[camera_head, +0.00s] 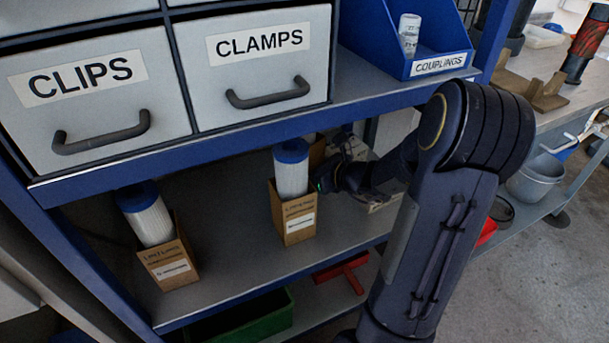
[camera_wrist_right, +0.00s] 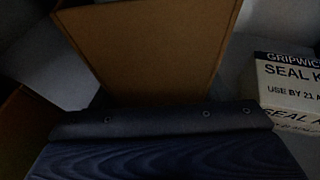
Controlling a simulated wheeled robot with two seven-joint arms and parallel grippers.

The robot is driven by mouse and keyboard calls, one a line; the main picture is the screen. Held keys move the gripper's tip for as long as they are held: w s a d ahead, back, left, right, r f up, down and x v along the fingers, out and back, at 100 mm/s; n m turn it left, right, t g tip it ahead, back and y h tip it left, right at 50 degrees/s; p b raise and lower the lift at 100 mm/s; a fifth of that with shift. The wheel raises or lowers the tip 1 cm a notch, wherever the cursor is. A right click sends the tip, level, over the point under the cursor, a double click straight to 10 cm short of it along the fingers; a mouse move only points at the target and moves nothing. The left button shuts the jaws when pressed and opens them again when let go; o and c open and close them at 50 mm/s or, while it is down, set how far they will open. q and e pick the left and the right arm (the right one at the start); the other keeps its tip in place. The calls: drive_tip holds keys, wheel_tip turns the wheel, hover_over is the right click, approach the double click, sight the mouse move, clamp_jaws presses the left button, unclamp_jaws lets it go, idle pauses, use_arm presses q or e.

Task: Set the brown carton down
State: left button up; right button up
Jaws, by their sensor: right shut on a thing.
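My right gripper (camera_head: 326,172) is shut on a brown carton, with its arm coming in from the right. In the right wrist view a brown carton (camera_wrist_right: 150,50) rises just beyond the dark gripper edge. In the head view a brown carton (camera_head: 293,221) with a white, blue-capped filter (camera_head: 291,172) stands left of my gripper. Part of another brown surface (camera_head: 318,151) shows behind that filter, mostly hidden. I cannot tell clearly which of the two my jaws hold, or whether its base touches the shelf. My left gripper is out of view.
Another carton (camera_head: 170,265) with a blue-capped filter (camera_head: 147,215) stands left on the shelf (camera_head: 235,262), with bare shelf between. A seal kit box (camera_wrist_right: 288,85) is close on the right. The drawers' blue shelf edge (camera_head: 200,147) hangs above. A green bin (camera_head: 240,318) sits below.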

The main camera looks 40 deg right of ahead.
drive_tip(key=shift+s+f+b, duration=0.2)
drive_tip(key=shift+f+b, duration=0.2)
drive_tip(key=shift+f, duration=0.45)
drive_tip(key=shift+f+b, duration=0.3)
drive_tip(key=shift+f, duration=0.05)
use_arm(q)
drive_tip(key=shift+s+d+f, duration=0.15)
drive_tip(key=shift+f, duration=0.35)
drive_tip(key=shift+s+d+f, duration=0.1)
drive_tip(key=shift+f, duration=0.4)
use_arm(e)
drive_tip(key=shift+d+r, duration=0.1)
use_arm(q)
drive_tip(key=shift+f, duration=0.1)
use_arm(e)
drive_tip(key=o, duration=0.7)
